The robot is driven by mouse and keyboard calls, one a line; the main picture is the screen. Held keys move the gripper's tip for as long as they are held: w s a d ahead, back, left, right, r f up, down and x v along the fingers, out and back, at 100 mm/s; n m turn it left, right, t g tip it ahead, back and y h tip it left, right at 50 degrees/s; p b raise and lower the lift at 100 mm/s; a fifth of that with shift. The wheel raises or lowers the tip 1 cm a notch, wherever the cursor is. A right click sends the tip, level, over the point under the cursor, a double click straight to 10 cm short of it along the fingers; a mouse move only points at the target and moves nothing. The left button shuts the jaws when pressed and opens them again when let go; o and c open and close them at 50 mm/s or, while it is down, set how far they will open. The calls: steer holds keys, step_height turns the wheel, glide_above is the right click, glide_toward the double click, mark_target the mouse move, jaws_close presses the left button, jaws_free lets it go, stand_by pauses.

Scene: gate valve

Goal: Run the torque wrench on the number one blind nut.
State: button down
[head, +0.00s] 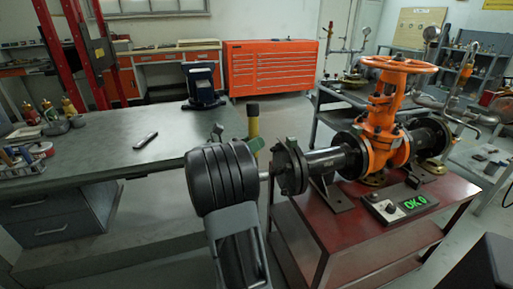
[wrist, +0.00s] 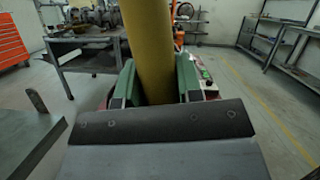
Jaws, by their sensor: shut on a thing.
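My gripper (wrist: 157,95) is shut on the yellow handle (wrist: 150,50) of the torque wrench, its green fingers on both sides. In the head view the handle (head: 253,127) stands roughly upright with a black upper end; its lower part is hidden behind my black wrist. The black end flange (head: 290,167) of the pipe is just right of my wrist. A short silver rod (head: 265,176) shows between them; I cannot tell whether it belongs to wrench or flange. The number one blind nut cannot be made out. A control box (head: 402,204) reads "OK 0" in green.
The orange gate valve (head: 384,135) and its pipe stand on a dark red table (head: 340,237). A workbench (head: 95,160) at left holds a blue-black vise (head: 201,84); a small grey upright piece (head: 217,131) is at its right end. A grey cart (head: 325,115) stands behind the valve.

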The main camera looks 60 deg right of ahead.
steer(key=shift+s+r, duration=0.3)
steer(key=shift+r, duration=0.4)
steer(key=shift+r+g+p, duration=0.2)
steer(key=shift+g+p, duration=0.25)
steer(key=shift+g, duration=0.05)
steer(key=shift+s+d+f+p, duration=0.1)
steer(key=shift+s+d+p, duration=0.35)
steer(key=shift+d, duration=0.35)
steer(key=shift+s+d+p, duration=0.35)
steer(key=shift+s+d, duration=0.2)
steer(key=shift+d, duration=0.2)
steer(key=shift+s+d+p, duration=0.2)
steer(key=shift+p, duration=0.3)
steer(key=shift+s+d+p, duration=0.55)
steer(key=shift+s+d, duration=0.3)
steer(key=shift+d, duration=0.3)
steer(key=shift+s+d+p, duration=0.35)
steer(key=shift+d+p, duration=0.05)
steer(key=shift+p, duration=0.9)
stand_by(2.3)
